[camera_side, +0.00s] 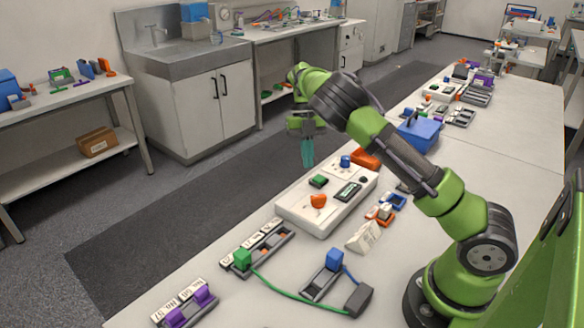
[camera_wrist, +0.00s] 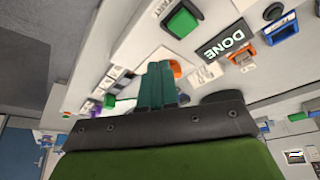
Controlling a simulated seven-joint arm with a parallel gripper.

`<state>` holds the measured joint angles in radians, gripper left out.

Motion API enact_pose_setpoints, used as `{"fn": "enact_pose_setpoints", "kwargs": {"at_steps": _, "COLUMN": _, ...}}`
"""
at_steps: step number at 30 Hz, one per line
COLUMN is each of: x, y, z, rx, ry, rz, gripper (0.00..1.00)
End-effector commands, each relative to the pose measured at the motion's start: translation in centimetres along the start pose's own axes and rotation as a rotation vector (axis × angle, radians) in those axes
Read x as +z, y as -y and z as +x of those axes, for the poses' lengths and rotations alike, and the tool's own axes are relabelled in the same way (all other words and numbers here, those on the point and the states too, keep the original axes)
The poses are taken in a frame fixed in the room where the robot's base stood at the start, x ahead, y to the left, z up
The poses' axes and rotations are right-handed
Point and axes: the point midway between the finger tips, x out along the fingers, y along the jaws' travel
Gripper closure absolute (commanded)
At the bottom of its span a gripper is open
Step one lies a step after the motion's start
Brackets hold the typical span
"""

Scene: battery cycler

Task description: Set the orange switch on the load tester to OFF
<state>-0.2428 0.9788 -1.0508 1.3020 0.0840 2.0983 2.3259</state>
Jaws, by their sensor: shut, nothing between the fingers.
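The load tester (camera_side: 300,212) is a white box on the bench with a small dark display (camera_side: 348,192). In the wrist view the display (camera_wrist: 224,40) reads DONE. The orange switch (camera_side: 318,201) sits on its near part; in the wrist view a bit of orange (camera_wrist: 176,68) shows beside my fingers, partly hidden by them. A green button (camera_side: 318,181) is on the same box and shows in the wrist view (camera_wrist: 181,22). My gripper (camera_side: 308,153) is shut and empty, pointing down above the tester's far left side, apart from it. Its teal fingers (camera_wrist: 160,84) show in the wrist view. The switch's setting is not readable.
A blue knob (camera_side: 345,161) and a red-orange block (camera_side: 365,159) are at the tester's far end. Battery holders with a green block (camera_side: 242,259) and a blue block (camera_side: 334,259), joined by a green cable, lie nearer. A white tent card (camera_side: 363,237) stands right of the tester.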

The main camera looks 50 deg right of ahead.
Motion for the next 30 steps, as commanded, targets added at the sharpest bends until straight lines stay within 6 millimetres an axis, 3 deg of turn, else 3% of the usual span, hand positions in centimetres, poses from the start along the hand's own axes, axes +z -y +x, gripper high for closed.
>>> {"fn": "enact_pose_setpoints", "kwargs": {"at_steps": 6, "x": -0.3, "y": 0.0, "z": 4.6, "rx": -0.002, "ry": 0.000, "rz": 0.000, "gripper": 1.00}}
{"fn": "enact_pose_setpoints", "kwargs": {"at_steps": 15, "x": -3.4, "y": 0.0, "z": 5.5, "rx": 0.000, "ry": 0.003, "rz": -0.002, "gripper": 1.00}}
{"fn": "enact_pose_setpoints", "kwargs": {"at_steps": 30, "x": -3.7, "y": 0.0, "z": 5.6, "rx": -0.001, "ry": 0.003, "rz": -0.004, "gripper": 1.00}}
